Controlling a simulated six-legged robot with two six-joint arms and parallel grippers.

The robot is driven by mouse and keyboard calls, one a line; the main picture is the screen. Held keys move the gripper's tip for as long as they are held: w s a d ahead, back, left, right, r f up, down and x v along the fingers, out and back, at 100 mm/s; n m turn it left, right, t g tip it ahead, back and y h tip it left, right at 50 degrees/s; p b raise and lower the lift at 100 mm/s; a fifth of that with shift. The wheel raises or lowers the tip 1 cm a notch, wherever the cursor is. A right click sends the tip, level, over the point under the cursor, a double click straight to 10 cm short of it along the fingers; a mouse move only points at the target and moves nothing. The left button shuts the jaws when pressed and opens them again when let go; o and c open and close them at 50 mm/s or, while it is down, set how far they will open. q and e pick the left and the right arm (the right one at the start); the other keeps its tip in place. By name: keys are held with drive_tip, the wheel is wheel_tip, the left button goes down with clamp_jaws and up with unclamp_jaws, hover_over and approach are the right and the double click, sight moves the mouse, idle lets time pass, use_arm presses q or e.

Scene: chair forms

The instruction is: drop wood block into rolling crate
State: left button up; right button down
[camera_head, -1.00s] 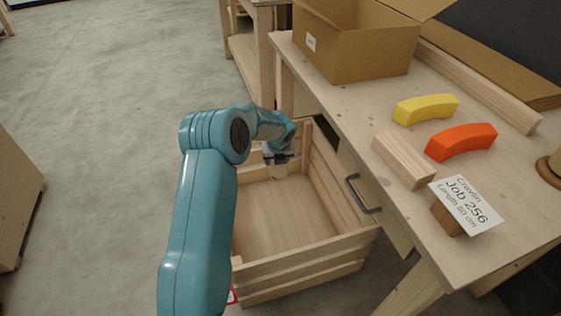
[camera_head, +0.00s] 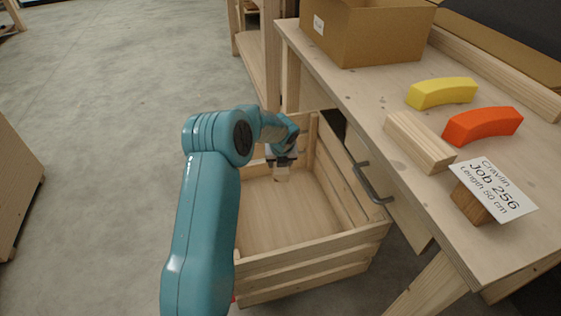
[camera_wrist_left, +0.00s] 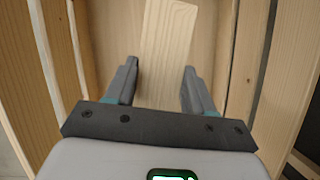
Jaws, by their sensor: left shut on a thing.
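The rolling crate (camera_head: 300,268) is a slatted pale wood box, open at the top, on the floor beside the workbench. My left gripper (camera_head: 281,164) is over the crate's far part, pointing down. It is shut on a pale wood block (camera_head: 281,175), whose lower end shows below the fingers. In the left wrist view the wood block (camera_wrist_left: 167,35) stands out between the two fingers, with crate slats (camera_wrist_left: 58,60) on both sides. I cannot tell how far the block is above the crate floor. My right gripper is not in view.
The workbench (camera_head: 375,100) at right bears a cardboard box (camera_head: 385,40), a yellow arch (camera_head: 441,92), an orange arch (camera_head: 483,125), another pale wood block (camera_head: 418,142) and a job card (camera_head: 492,188). A dark drawer handle (camera_head: 371,185) faces the crate. Bare floor lies left.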

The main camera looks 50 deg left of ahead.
use_arm(q)
drive_tip(key=shift+r, duration=0.1)
drive_tip(key=o, duration=1.3)
drive_tip(key=p+v, duration=0.6)
drive_tip(key=v, duration=1)
drive_tip(key=shift+d+r, duration=0.1)
drive_tip(key=shift+d, duration=0.1)
